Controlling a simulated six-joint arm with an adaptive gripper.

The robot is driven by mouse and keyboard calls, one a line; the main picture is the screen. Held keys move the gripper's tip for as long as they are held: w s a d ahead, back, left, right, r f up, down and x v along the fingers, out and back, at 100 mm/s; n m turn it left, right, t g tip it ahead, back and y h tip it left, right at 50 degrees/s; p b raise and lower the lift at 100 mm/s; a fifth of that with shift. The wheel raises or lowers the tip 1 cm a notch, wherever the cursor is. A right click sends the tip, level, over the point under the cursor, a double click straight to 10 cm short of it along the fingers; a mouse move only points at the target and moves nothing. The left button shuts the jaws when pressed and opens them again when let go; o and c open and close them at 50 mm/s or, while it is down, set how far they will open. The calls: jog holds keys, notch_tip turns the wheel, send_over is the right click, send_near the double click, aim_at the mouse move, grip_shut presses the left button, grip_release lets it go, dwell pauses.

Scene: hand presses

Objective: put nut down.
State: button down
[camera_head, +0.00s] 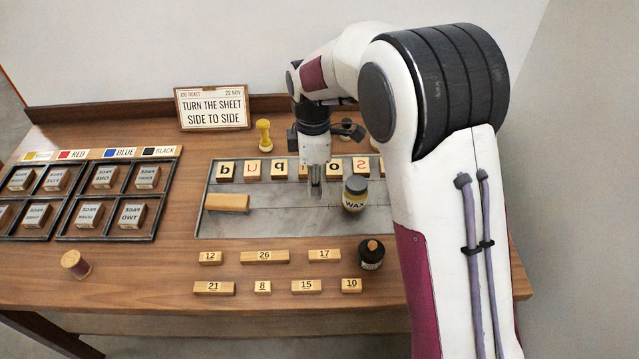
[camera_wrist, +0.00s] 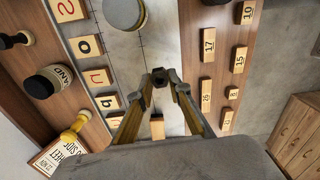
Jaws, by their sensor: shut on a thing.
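My gripper (camera_head: 315,190) points down over the grey metal plate (camera_head: 285,222), just left of the WAX jar (camera_head: 355,195). In the wrist view my gripper (camera_wrist: 160,78) has its yellow fingers closed at the tips on a small dark nut (camera_wrist: 159,76). The nut is hard to make out in the head view. The plate (camera_wrist: 165,45) lies beneath the nut in the wrist view. I cannot tell the exact gap between them.
Letter blocks (camera_head: 251,170) line the plate's back edge. A wooden bar (camera_head: 226,203) lies on its left. Numbered blocks (camera_head: 264,257) and a black bottle (camera_head: 371,254) stand in front. A yellow-handled stamp (camera_head: 264,132) stands behind. The plate's front middle is bare.

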jog(key=shift+d, duration=0.1)
jog(key=s+d, duration=0.4)
jog(key=d, duration=1.2)
jog(key=s+d+m, duration=0.1)
jog(key=s+d, duration=0.3)
jog(key=d, duration=1.1)
jog(key=shift+d+r, duration=0.4)
jog(key=shift+r, duration=0.05)
jog(key=shift+f, duration=3.15)
